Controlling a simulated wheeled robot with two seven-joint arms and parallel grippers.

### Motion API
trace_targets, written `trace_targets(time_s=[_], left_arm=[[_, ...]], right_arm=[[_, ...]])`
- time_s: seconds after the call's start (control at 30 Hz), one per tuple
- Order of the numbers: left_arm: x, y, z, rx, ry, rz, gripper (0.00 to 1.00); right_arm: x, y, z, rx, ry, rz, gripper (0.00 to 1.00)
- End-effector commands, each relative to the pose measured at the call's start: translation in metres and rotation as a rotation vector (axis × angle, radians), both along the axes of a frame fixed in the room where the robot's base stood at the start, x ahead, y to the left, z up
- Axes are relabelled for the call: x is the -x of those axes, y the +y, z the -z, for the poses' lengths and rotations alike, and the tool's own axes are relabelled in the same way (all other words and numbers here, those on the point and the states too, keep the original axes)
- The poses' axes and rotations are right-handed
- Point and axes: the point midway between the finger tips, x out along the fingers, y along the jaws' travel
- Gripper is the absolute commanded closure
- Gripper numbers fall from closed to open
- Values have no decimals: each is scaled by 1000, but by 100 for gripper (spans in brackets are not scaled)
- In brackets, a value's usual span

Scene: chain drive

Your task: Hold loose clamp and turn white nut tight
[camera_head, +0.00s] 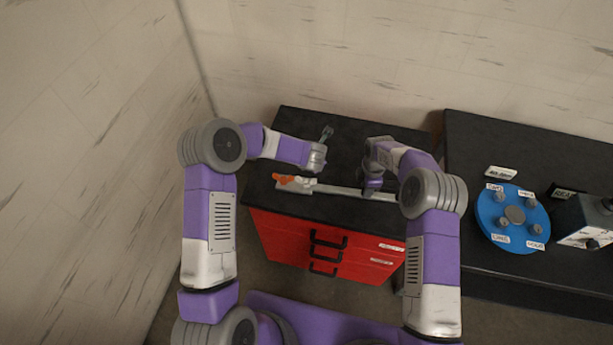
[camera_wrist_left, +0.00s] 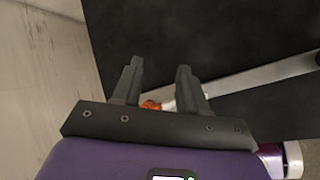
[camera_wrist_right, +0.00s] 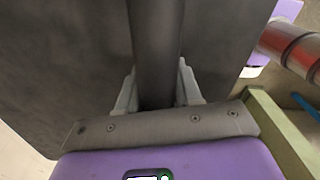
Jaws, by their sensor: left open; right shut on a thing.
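A long pale bar (camera_head: 345,190) lies along the front of the black table top. At its left end are an orange part (camera_head: 285,180) and a small white piece (camera_head: 308,183), likely the white nut. The left wrist view shows the orange part (camera_wrist_left: 151,105) and the white piece (camera_wrist_left: 169,104) low between the fingers, apart from them. My left gripper (camera_wrist_left: 158,66) is open and empty. My right gripper (camera_wrist_right: 157,75) is shut on a dark round bar (camera_wrist_right: 155,35), apparently the loose clamp. In the head view my right arm hides most of it near the pale bar's right end.
The black top (camera_head: 350,128) sits on a red drawer cabinet (camera_head: 290,238) and is clear behind the bar. Another black table (camera_head: 480,140) at right carries a blue disc (camera_head: 488,215) with several knobs and a grey box (camera_head: 580,222). A wall stands at left.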

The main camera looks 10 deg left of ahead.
Motion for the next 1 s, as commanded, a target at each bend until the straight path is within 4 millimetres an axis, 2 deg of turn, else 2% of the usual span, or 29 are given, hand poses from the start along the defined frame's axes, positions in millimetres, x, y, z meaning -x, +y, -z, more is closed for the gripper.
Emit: trace_targets(time_s=[0.13,0.3,0.5,0.6,0.7,0.83,1.0], left_arm=[[-2,21,-12,191,2,-458,58],[7,31,-24,406,25,-978,58],[23,22,-39,604,91,-1521,58],[29,13,-47,664,131,-1718,58],[33,6,-54,700,164,-1854,58],[36,1,-56,719,190,-1941,58],[37,-1,-40,718,196,-1960,58]], right_arm=[[0,0,0,0,0,-1,100],[0,0,0,1,0,-1,100],[0,0,0,1,1,-1,100],[0,0,0,1,1,-2,100],[0,0,0,1,1,-2,100],[0,0,0,1,1,-2,100],[0,0,0,1,1,-2,100]])
